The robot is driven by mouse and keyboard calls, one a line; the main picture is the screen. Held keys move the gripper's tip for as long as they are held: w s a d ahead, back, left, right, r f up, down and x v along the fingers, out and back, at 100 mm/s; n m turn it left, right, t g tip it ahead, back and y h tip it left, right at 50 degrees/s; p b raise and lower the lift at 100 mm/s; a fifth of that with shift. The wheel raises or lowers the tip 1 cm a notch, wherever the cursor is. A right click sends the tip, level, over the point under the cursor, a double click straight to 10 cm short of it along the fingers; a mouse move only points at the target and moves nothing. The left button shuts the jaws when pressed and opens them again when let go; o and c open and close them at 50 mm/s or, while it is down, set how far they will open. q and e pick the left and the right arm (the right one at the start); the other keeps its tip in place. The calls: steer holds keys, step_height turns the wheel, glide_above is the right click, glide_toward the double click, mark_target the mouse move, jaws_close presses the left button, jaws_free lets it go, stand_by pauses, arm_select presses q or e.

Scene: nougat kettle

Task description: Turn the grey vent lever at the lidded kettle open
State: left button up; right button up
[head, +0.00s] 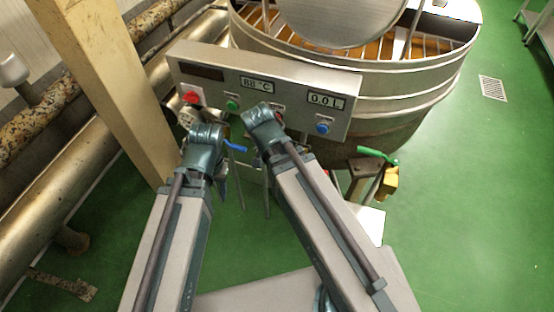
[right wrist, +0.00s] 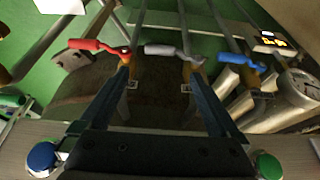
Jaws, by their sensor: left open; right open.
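The grey vent lever (right wrist: 165,50) shows in the right wrist view between a red lever (right wrist: 98,46) and a blue lever (right wrist: 243,60). My right gripper (right wrist: 158,72) is open, one dark finger on each side of the view's middle, with the grey lever just ahead of its tips. I cannot tell whether they touch. In the head view the right fingers and the grey lever are hidden by my wrist and the panel. The kettle (head: 440,75) has a round lid (head: 340,15) over it. My left gripper (head: 223,182) is below the panel near the blue lever (head: 236,147), its fingers partly hidden.
A steel control panel (head: 215,60) with displays and red, green and blue buttons juts out above the levers. A yellow valve with a green handle (head: 375,153) stands to the right. Pipes (head: 85,165) and a beige post (head: 105,80) crowd the left.

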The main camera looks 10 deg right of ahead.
steer(key=b+x, duration=0.9)
steer(key=x, duration=0.1)
steer(key=shift+w+f, duration=0.15)
steer(key=shift+f, duration=0.2)
jaws_close()
